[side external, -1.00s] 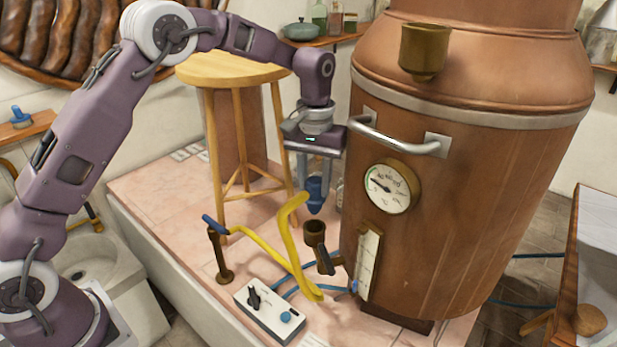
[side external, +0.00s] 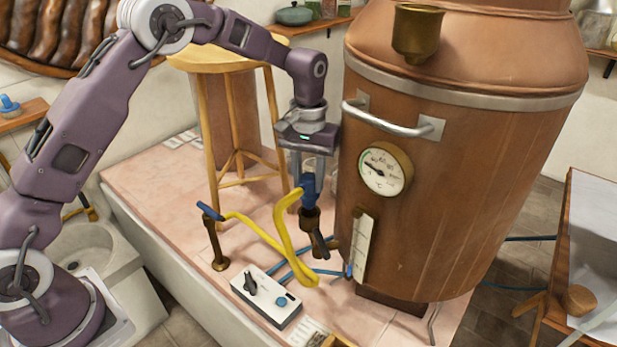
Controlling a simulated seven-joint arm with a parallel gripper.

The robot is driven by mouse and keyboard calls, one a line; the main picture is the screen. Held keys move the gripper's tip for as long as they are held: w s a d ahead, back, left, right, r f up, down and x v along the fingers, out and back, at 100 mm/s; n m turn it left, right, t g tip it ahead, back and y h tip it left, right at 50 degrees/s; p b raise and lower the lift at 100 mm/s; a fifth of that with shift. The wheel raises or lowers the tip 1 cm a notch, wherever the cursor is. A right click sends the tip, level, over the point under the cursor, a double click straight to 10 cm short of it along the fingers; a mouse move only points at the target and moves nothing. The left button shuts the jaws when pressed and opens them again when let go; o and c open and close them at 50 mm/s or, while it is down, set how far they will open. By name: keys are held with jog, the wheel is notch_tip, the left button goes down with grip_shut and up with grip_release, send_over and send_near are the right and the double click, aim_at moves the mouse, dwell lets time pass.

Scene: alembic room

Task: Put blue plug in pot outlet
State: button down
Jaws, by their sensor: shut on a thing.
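The copper pot (side external: 450,170) stands on the right. Its brass outlet (side external: 310,218) is an upright cup low at the pot's left side. My gripper (side external: 308,182) points down just above the outlet and is shut on the blue plug (side external: 309,190). The plug is upright, and its lower end is at the outlet's mouth, apparently inside it. The rim hides how deep it sits. The yellow hose passes partly in front of the outlet's left side.
A yellow hose (side external: 278,228) loops close left of the outlet, from a brass stand with a blue lever (side external: 212,213). A control box (side external: 266,298) lies in front. A wooden stool (side external: 215,62) stands behind. The pot's steel handle (side external: 385,122) juts out near my gripper.

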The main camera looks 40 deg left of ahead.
jog(key=shift+d+r, duration=0.15)
jog(key=shift+d, duration=0.1)
jog(key=c, duration=0.9)
grip_release()
jog(key=shift+w+d+r, duration=0.1)
jog(key=shift+r, duration=3.55)
